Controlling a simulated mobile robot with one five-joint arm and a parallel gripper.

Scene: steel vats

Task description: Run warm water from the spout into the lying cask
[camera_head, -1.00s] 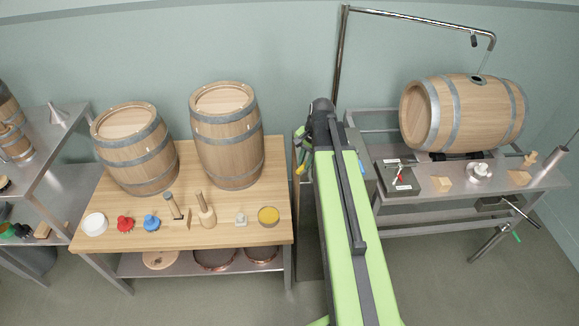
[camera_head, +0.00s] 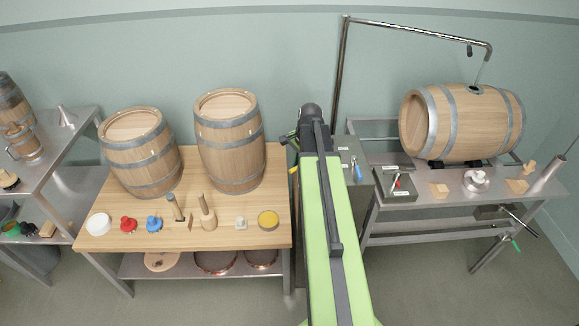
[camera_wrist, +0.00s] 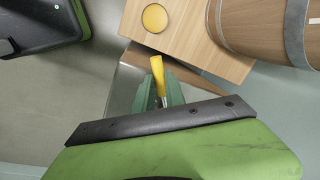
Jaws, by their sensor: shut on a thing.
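The lying cask (camera_head: 462,125) rests on its side on the steel stand at the right, with a dark bung hole (camera_head: 474,90) on top. The steel spout (camera_head: 487,52) hangs over it from a tall pipe. A grey cabinet (camera_head: 352,200) with labels and a blue handle (camera_head: 357,170) is partly hidden by my arm. In the wrist view, my gripper (camera_wrist: 168,95) is shut on a yellow handle (camera_wrist: 157,72). In the head view, the yellow handle (camera_head: 294,170) shows left of my arm; the fingertips are mostly hidden.
A black box with a red handle (camera_head: 397,183) and wooden pieces lie on the steel stand (camera_head: 430,197). Floor is clear right of my arm.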

